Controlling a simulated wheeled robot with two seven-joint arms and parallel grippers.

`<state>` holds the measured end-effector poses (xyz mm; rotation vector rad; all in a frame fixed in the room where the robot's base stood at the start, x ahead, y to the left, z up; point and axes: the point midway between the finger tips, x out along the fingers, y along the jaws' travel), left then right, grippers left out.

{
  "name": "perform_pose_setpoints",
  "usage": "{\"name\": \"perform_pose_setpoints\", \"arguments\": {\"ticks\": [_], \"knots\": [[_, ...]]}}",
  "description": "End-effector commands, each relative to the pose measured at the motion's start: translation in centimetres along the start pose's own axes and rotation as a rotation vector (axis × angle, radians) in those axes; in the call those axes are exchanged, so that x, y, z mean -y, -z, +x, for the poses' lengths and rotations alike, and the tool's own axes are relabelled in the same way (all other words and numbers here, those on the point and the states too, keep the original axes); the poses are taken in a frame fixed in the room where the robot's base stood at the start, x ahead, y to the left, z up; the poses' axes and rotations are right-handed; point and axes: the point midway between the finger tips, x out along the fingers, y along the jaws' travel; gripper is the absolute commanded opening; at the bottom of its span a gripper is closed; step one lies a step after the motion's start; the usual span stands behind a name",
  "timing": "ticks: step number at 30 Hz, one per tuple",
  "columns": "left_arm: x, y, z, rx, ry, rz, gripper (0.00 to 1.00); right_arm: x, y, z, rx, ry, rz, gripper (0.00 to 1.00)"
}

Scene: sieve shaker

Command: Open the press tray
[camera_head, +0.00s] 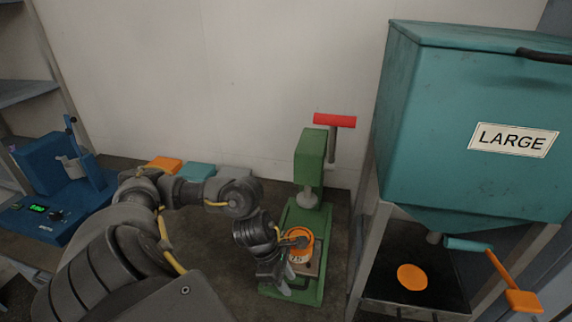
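The green press (311,160) stands on the worktop at the middle right, with a red handle (335,120) on top. Its tray area (312,268) is low at the front, on the green base, and is partly hidden by my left gripper. A round orange item (304,240) with a pale lower part sits there under the press head. My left gripper (291,262) is at the left side of this item and overlaps it in the view. Whether it touches or grips the item or the tray is unclear. My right gripper is not in view.
A teal hopper (480,110) labelled LARGE stands close on the right, with an orange-handled lever (505,275) and an orange disc (412,277) below. A blue device (55,190) is at the left. Orange (165,163) and teal (195,171) blocks lie at the back.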

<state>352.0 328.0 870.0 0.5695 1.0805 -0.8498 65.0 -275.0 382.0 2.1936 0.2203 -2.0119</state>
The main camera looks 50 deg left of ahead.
Motion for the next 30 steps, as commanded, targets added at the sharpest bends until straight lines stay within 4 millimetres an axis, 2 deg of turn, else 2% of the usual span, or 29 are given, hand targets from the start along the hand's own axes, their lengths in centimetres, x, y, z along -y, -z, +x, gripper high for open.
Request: {"name": "perform_pose_setpoints", "arguments": {"ticks": [5,8,19,21,25,30], "knots": [[0.0,0.1,-0.3,0.0,-0.001,-0.001,0.32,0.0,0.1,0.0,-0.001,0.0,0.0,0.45],[-0.1,0.1,-1.3,0.001,-0.004,0.0,0.32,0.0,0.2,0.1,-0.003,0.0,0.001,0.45],[-0.1,0.1,-8.2,-0.001,-0.005,0.0,0.32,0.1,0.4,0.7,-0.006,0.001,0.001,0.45],[0.0,0.0,-9.6,-0.003,-0.002,-0.002,0.32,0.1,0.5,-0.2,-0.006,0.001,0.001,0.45],[0.0,0.0,-10.6,-0.001,-0.001,-0.002,0.32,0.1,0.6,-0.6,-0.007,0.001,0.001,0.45],[0.0,0.1,-10.9,0.0,0.0,-0.001,0.32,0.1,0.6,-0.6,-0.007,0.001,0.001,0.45]]}}
